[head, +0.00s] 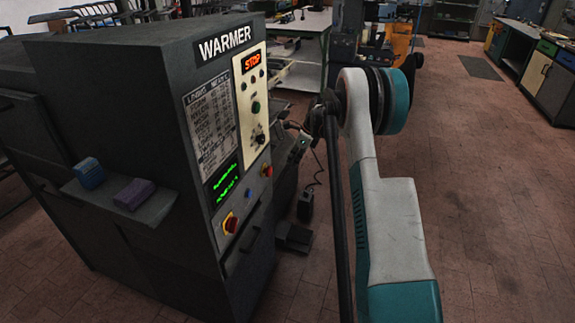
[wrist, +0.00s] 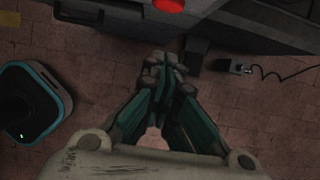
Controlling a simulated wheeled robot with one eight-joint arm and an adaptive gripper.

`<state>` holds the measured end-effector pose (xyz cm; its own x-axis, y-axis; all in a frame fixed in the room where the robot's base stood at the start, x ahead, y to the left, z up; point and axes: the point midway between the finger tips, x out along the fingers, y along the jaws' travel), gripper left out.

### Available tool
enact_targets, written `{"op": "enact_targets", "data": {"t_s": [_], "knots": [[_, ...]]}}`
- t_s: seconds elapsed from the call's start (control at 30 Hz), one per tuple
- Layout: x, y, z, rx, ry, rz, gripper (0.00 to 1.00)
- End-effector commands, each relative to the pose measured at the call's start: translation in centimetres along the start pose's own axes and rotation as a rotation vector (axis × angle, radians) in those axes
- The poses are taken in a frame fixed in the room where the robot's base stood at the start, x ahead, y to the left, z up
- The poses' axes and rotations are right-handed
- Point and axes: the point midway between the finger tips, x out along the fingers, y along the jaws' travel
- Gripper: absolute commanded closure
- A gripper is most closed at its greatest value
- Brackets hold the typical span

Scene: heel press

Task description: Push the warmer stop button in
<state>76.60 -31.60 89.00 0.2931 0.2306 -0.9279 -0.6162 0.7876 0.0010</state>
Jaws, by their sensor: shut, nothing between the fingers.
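The dark grey warmer (head: 120,85) stands at the left in the head view, with a lit orange STOP sign (head: 250,62) at the top of its cream panel. A red button on a yellow base (head: 231,222) is low on its front. Another red button (head: 267,171) is farther along, with a small blue one between. A red button (wrist: 168,5) is cut by the top edge of the wrist view; I cannot tell which it is. My gripper (wrist: 165,66) is shut and empty, below that button in the picture and apart from it. My arm largely hides it in the head view.
A shelf on the warmer's side holds a blue block (head: 89,172) and a purple block (head: 134,194). A small dark box with a cable (head: 305,205) is on the floor beside the warmer. The tiled floor at the right is open. Cabinets (head: 540,72) stand far right.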

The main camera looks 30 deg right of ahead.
Motion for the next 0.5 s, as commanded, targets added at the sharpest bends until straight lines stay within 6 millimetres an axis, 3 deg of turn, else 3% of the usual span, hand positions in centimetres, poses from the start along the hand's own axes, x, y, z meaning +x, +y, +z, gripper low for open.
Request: {"op": "enact_targets", "data": {"t_s": [0.2, 0.5], "knots": [[-2.2, 0.0, 0.1, 0.0, 0.0, 0.0, 1.0], [-2.5, 0.0, 0.0, 0.0, 0.0, 0.0, 1.0]]}}
